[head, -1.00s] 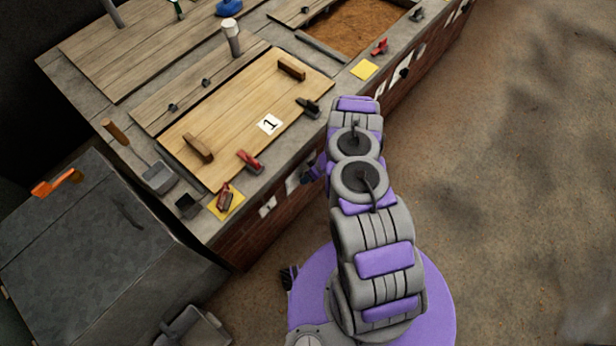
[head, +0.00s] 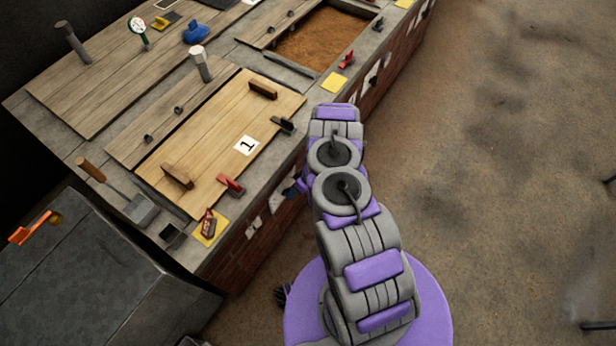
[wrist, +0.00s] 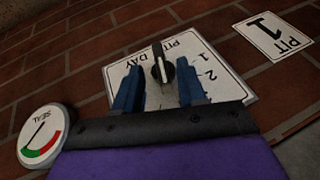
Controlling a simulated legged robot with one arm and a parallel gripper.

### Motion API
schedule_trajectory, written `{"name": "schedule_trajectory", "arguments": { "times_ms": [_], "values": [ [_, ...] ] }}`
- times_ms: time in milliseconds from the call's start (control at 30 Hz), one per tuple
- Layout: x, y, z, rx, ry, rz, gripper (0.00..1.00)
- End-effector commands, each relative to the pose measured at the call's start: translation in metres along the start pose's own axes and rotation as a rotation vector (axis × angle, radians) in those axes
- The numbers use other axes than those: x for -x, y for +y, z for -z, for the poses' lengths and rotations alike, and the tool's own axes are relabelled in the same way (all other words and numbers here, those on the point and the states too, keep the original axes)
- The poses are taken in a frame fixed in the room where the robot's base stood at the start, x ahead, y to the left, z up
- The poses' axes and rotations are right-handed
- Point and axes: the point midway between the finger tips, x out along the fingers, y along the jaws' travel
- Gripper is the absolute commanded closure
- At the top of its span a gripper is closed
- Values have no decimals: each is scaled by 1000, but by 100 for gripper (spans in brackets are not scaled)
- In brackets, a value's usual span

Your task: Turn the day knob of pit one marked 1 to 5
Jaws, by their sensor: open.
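The day knob (wrist: 160,68) of pit one shows in the wrist view as a black knob with a light pointer line. It sits on a white plate (wrist: 208,68) reading PIT and DAY, with the numbers 1 and 2 visible; the lower part of the plate is hidden by my gripper. My gripper (wrist: 160,88) is open, with one blue finger to each side just below the knob in the picture. Contact with the knob cannot be told. In the head view my arm hides most of the gripper, and the knob cannot be made out.
A PIT 1 sign (wrist: 272,35) and a SEAL gauge (wrist: 43,136) are on the brick wall (wrist: 60,60). In the head view, the wooden lid marked 1 (head: 215,150) lies on the counter, with a red clamp (head: 231,185) at its edge. Open floor lies right.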

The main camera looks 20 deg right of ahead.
Motion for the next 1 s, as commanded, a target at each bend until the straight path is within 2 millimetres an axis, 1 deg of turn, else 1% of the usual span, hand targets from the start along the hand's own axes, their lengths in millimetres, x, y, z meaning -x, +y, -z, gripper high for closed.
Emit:
{"name": "schedule_trajectory", "arguments": {
  "times_ms": [33,200,500,600,700,833,1000],
  "values": [
    [15,0,3,-2,3,-1,60],
    [54,1,2,-3,4,-4,60],
    [115,2,1,-4,3,-3,60],
    [129,2,0,-3,1,-3,60],
    [137,3,-1,-3,0,-2,60],
    [142,3,-1,-2,-1,-2,60],
    [142,3,-2,-2,-1,-1,60]
  ]
}}
